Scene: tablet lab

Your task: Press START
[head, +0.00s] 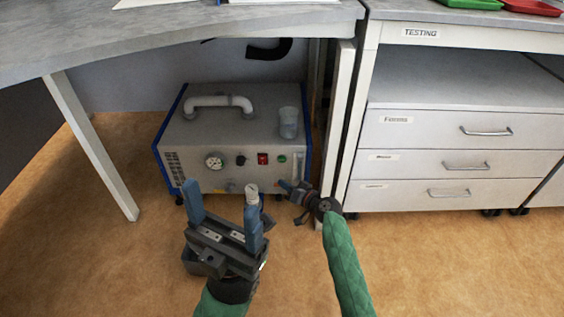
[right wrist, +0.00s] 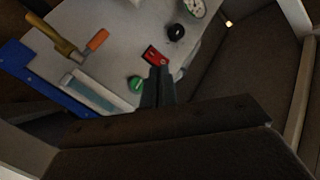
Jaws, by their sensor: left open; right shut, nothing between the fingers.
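A grey machine (head: 225,125) with blue edges stands on the floor under the bench. Its front has a round gauge (head: 214,161), a black knob (head: 241,160), a red switch (head: 263,158) and a green button (head: 282,158). No START label is readable. My right gripper (head: 284,185) is shut and empty, just below the green button in the head view. In the right wrist view its fingertips (right wrist: 158,72) appear beside the green button (right wrist: 135,83) and below the red switch (right wrist: 152,55); contact cannot be told. My left gripper (head: 224,203) is open and empty before the machine.
A clear cup (head: 288,122) stands on the machine, beside its white pipe handle (head: 219,102). A bench leg (head: 92,147) stands at the left. A drawer cabinet (head: 450,150) stands close at the right.

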